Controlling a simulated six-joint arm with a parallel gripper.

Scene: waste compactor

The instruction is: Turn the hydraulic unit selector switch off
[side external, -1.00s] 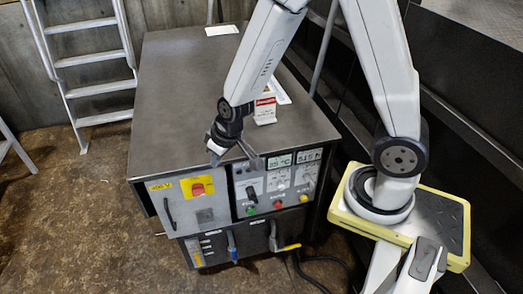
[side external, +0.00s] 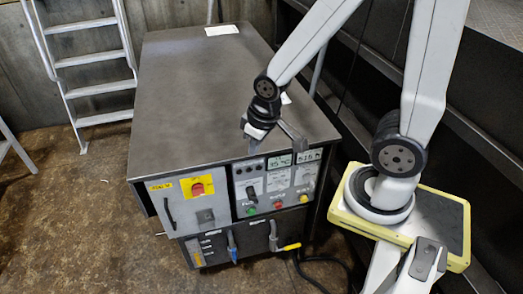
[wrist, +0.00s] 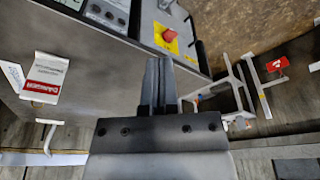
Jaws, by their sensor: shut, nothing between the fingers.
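A red rotary switch (side external: 198,188) on a yellow plate sits at the upper left of the cabinet's front. It also shows in the wrist view (wrist: 169,35). A small black selector knob (side external: 251,190) is on the grey panel to its right. Labels are too small to read, so I cannot tell which is the hydraulic unit selector or its exact setting. My gripper (side external: 248,146) is shut and empty, near the cabinet's top front edge, above the panel and right of the red switch. Its dark fingers (wrist: 158,65) are together in the wrist view, apart from both controls.
The steel cabinet (side external: 215,85) has a broad, mostly clear top. Green (side external: 250,211), red (side external: 278,206) and yellow (side external: 303,199) buttons sit low on the panel. Blue (side external: 232,247) and yellow (side external: 288,247) handles are below. A ladder (side external: 92,60) stands left.

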